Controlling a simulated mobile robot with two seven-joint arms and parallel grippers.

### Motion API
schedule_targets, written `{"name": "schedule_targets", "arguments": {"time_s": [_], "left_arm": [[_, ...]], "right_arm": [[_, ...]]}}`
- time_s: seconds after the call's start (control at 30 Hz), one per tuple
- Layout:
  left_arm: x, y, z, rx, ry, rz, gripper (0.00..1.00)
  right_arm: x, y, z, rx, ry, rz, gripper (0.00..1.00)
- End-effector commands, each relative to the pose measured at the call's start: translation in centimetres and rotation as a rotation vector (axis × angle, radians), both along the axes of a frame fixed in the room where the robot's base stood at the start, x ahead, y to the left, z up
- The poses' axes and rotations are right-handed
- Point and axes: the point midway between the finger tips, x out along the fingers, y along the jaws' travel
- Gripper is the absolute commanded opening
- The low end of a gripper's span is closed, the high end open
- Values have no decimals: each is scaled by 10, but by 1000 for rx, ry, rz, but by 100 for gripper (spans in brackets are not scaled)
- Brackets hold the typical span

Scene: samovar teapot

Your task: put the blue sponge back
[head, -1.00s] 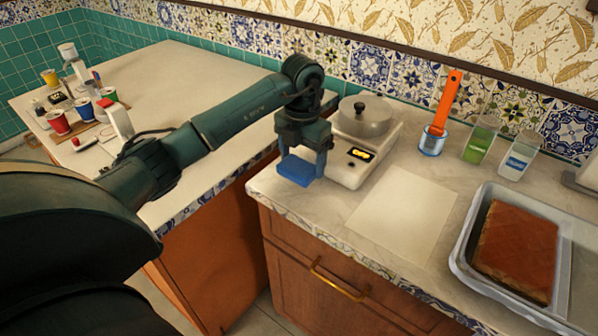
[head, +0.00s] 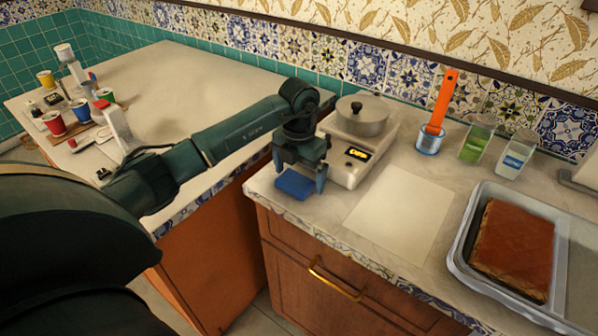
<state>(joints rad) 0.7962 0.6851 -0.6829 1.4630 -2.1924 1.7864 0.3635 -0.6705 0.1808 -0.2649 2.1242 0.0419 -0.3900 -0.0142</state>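The blue sponge (head: 295,184) lies flat on the counter near its front left corner, just left of the white scale. My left gripper (head: 299,174) is right above and behind the sponge, pointing down. Its two fingers are spread apart, one at each side of the sponge, and look open. Whether a fingertip still touches the sponge is hard to tell. My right gripper is not in view.
A white scale (head: 357,154) with a lidded metal pot (head: 362,116) stands close to the right of my gripper. A paper sheet (head: 399,216), a cup with an orange-handled tool (head: 430,141), two glass containers and a tray with brown cake (head: 512,246) lie further right.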

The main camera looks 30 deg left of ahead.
Motion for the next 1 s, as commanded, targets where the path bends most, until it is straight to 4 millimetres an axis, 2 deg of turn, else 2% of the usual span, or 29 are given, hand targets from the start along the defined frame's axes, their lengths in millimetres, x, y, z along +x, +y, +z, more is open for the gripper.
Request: {"name": "schedule_targets", "arguments": {"time_s": [0.23, 0.37, 0.47, 0.8, 1.0], "left_arm": [[0, 0, 1, 0, 0, 0, 98], [0, 0, 8, 0, -2, 0, 98], [1, 1, 24, 1, -5, 0, 98], [1, 0, 95, 1, -4, 0, 98], [0, 0, 119, 1, -1, 1, 98]], "right_arm": [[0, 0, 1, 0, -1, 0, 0], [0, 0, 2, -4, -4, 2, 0], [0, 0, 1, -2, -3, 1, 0], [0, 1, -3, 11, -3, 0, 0], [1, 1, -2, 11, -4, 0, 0]]}}
